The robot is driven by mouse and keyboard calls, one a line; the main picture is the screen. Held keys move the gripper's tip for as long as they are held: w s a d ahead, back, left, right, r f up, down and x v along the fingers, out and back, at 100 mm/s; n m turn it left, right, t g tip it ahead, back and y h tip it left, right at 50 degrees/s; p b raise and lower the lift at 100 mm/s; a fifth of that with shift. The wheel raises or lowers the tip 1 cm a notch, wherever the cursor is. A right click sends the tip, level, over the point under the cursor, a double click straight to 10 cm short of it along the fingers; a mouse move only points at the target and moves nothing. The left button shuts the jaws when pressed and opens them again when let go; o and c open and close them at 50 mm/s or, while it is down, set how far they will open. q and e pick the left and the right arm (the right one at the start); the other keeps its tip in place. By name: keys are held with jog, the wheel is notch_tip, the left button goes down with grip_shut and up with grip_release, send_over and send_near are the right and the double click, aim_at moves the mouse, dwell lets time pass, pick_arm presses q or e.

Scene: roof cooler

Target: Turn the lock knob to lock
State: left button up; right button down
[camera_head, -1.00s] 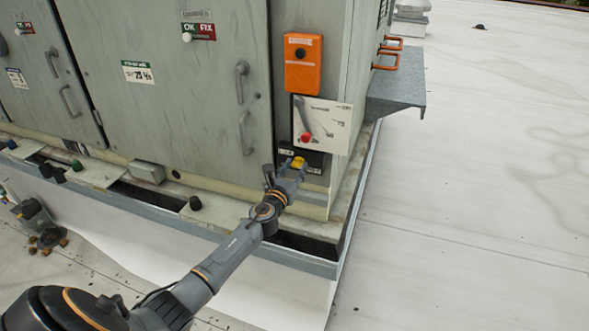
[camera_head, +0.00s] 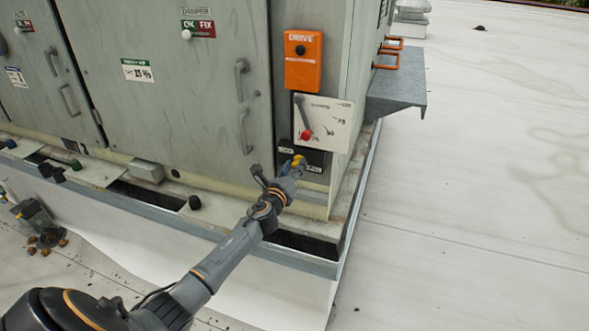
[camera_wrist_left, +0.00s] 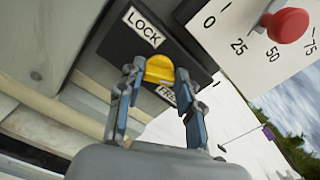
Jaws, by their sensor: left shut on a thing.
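The yellow lock knob (camera_head: 298,161) sits on a black plate (camera_head: 318,158) low on the cabinet's front, near its right corner. In the left wrist view the knob (camera_wrist_left: 160,69) lies between the words LOCK, at upper left, and FREE, at lower right. Which word the knob points to I cannot tell. My left gripper (camera_head: 294,167) is shut on the knob. Its two fingers (camera_wrist_left: 160,85) stand on either side of the knob in the wrist view and hide part of the FREE label. My right gripper is not in view.
Just above the plate is a white scale panel (camera_head: 335,122) with a red-knobbed lever (camera_head: 306,134). An orange DRIVE box (camera_head: 304,62) is above that. Door handles (camera_head: 243,130) stick out to the left. A ledge (camera_head: 150,215) runs below, and open roof (camera_head: 470,200) lies right.

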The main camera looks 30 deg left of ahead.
pick_arm(q)
jog(key=n, duration=0.4)
jog(key=shift+f+b, duration=0.1)
jog(key=shift+b, duration=0.25)
jog(key=n, duration=0.3)
jog(key=shift+a, duration=0.1)
jog(key=n+b, duration=0.1)
jog(key=n, duration=0.5)
jog(key=shift+f, duration=0.15)
jog(key=o, duration=1.1)
jog(key=shift+o, duration=0.2)
jog(key=shift+s, duration=0.1)
jog(key=v, duration=1.2)
